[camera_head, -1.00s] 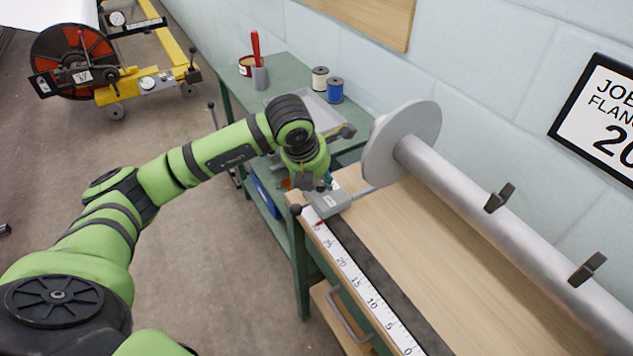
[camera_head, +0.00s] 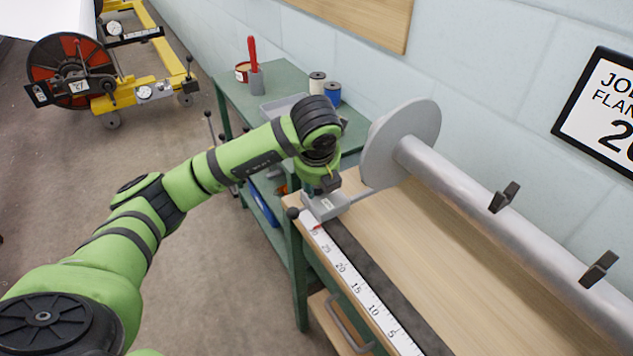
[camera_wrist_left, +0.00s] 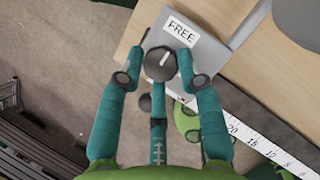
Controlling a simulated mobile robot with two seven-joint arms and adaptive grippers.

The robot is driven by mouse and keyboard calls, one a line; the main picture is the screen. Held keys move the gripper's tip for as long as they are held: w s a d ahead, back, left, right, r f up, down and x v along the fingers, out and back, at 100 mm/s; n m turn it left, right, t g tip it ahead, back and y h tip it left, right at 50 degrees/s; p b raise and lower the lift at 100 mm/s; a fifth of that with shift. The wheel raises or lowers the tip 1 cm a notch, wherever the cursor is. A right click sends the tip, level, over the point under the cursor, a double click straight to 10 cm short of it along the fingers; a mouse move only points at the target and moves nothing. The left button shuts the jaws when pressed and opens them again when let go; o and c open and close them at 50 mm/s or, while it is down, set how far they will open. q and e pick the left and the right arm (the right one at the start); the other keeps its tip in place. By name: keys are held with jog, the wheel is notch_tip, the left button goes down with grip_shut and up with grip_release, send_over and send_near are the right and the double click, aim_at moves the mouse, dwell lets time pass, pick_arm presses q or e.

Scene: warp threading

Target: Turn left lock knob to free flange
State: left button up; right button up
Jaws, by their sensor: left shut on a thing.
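The left lock knob (camera_wrist_left: 160,64) is a round dark knob with a white mark line. It sits at the edge of a grey lock block (camera_head: 328,205), which carries a FREE label (camera_wrist_left: 181,31) in the left wrist view. My left gripper (camera_wrist_left: 161,80) is shut on the knob, a finger on each side; in the head view the gripper (camera_head: 325,188) hides the knob. The grey flange disc (camera_head: 400,150) stands upright on a roller, just behind the block. My right gripper is not in view.
A measuring scale (camera_head: 356,285) runs along the wooden table's front edge. The roller (camera_head: 475,215) with black clips extends right. A green bench (camera_head: 285,80) with spools and a tray stands behind my arm. A yellow-framed machine (camera_head: 150,85) stands far left.

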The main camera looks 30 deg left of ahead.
pick_arm(q)
jog(key=shift+w+r, duration=0.15)
jog(key=shift+r, duration=0.05)
jog(key=o, duration=1.1)
jog(key=shift+d+f, duration=0.1)
jog(key=v, duration=1.2)
jog(key=shift+f, duration=0.1)
